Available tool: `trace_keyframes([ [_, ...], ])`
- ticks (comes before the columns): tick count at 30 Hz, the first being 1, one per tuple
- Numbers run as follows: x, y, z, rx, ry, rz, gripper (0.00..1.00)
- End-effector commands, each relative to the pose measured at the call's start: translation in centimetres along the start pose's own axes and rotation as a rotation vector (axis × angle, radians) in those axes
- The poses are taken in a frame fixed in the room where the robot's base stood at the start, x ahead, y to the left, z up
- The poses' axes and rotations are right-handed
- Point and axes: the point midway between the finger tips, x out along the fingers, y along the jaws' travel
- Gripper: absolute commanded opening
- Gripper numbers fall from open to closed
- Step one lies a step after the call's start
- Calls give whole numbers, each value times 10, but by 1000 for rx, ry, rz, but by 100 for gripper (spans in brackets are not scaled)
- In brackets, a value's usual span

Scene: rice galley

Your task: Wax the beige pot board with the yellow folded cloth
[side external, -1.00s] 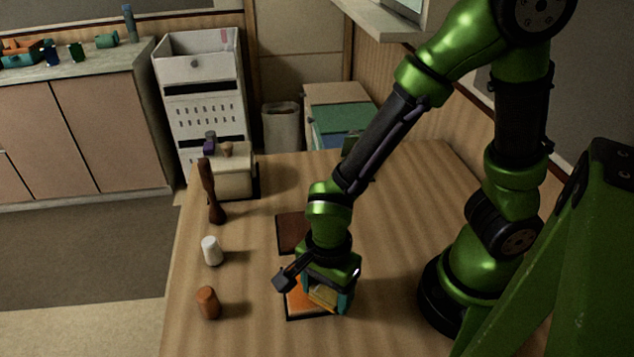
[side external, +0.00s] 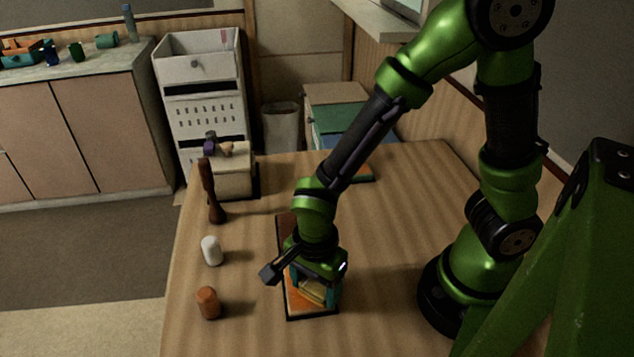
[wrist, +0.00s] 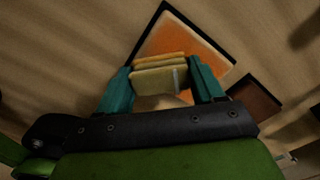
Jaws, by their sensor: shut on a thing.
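The yellow folded cloth (wrist: 158,76) is held between the teal fingers of my gripper (wrist: 160,88), shut on it. The cloth (side external: 312,293) also shows between the fingertips of my gripper (side external: 316,290) in the side view. The pot board (wrist: 188,42) lies under and beyond the cloth in the wrist view. It has a dark edge, a mostly orange face and paler beige margins. Its near orange part (side external: 304,309) shows below the gripper in the side view, and the gripper hides much of it. I cannot tell whether the cloth touches the board.
A dark brown panel (wrist: 256,98) lies beside the board. Left on the table stand an orange-brown cylinder (side external: 208,303), a white cylinder (side external: 211,250) and a dark brown pestle-like thing (side external: 212,195). A pale box (side external: 235,182) stands behind.

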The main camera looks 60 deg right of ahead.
Motion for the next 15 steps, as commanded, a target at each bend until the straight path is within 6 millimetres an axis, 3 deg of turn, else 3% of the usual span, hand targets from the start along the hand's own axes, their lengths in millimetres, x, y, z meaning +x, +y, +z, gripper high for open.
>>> trace_keyframes([
  [15, 1, 10, 1, -2, -1, 0, 0],
])
